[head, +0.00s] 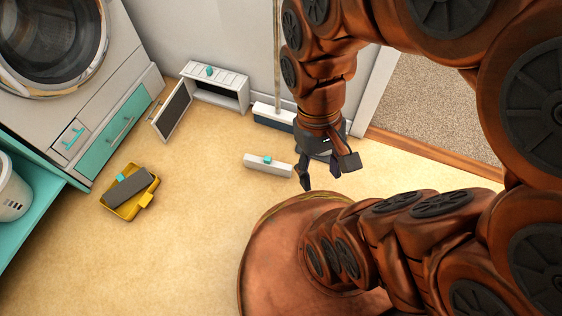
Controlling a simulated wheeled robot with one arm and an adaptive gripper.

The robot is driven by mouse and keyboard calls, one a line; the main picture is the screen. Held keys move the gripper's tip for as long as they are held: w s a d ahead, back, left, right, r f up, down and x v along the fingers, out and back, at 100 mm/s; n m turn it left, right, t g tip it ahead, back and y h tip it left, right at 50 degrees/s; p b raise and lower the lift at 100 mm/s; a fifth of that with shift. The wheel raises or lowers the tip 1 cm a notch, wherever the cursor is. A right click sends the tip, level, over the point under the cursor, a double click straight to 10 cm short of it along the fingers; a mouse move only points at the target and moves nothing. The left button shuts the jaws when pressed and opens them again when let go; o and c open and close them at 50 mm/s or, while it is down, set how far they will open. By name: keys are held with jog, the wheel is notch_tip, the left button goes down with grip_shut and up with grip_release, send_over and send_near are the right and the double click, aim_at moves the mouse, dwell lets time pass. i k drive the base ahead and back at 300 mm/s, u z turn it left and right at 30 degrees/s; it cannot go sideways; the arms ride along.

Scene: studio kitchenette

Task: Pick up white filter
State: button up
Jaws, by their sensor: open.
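The white filter (275,168), a long white bar with a small teal tab on top, lies on the floor near the picture's middle. My gripper (320,180) hangs down just to the right of the white filter. Its fingers are apart, with nothing seen between them. The near finger appears close to the filter's right end, and I cannot tell whether they touch.
An open white box (236,82) with its door swung out stands against the wall. A yellow tray (112,206) holding a grey block lies at left. A white-and-dark mop head (268,115) is behind the filter. A washer (112,65) stands upper left. Floor at lower left is clear.

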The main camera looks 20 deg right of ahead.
aim_at(265, 164)
jog(key=u, duration=0.45)
jog(key=k, duration=1.1)
jog(key=u, duration=0.95)
jog(key=i, duration=0.9)
jog(key=u, duration=0.5)
